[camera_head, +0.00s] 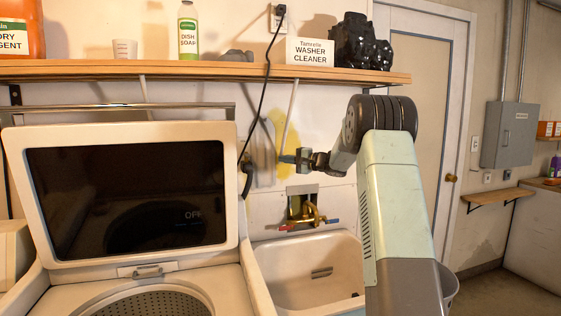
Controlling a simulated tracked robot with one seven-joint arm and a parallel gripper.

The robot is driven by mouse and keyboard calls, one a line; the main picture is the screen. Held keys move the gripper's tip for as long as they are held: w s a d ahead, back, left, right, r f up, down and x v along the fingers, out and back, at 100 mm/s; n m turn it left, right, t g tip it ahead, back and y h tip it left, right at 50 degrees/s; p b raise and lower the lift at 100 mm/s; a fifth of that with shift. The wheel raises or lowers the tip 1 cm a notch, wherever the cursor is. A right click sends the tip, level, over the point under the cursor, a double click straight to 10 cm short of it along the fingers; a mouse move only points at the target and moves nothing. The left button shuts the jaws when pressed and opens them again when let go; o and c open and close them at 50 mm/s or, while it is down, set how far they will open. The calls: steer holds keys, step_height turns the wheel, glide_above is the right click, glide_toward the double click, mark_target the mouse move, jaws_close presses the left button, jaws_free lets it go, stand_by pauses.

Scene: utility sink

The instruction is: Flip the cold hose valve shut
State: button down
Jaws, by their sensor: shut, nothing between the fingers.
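My gripper (293,158) reaches left from my arm, in front of the wall above the sink. Its fingers are shut and look empty. A small bluish piece (286,159) shows right at the fingertips; I cannot tell whether it is a fingertip or a valve lever, or whether they touch. Dark hose fittings (246,172) sit on the wall to the left of the gripper, partly behind the washer lid. Below the gripper is a brass faucet (309,213) with a red-tipped handle (286,228) and a blue-tipped handle (334,222). I cannot make out the cold hose valve for certain.
The open washer lid (130,140) stands at the left, above the washer drum. The white sink (310,265) lies below the faucet. A wooden shelf (200,70) with bottles and a cleaner box (310,51) runs above. A black cord (262,90) hangs near the hose fittings.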

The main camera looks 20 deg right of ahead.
steer(key=w+a, duration=0.5)
steer(key=a, duration=0.4)
steer(key=shift+w+a, duration=0.1)
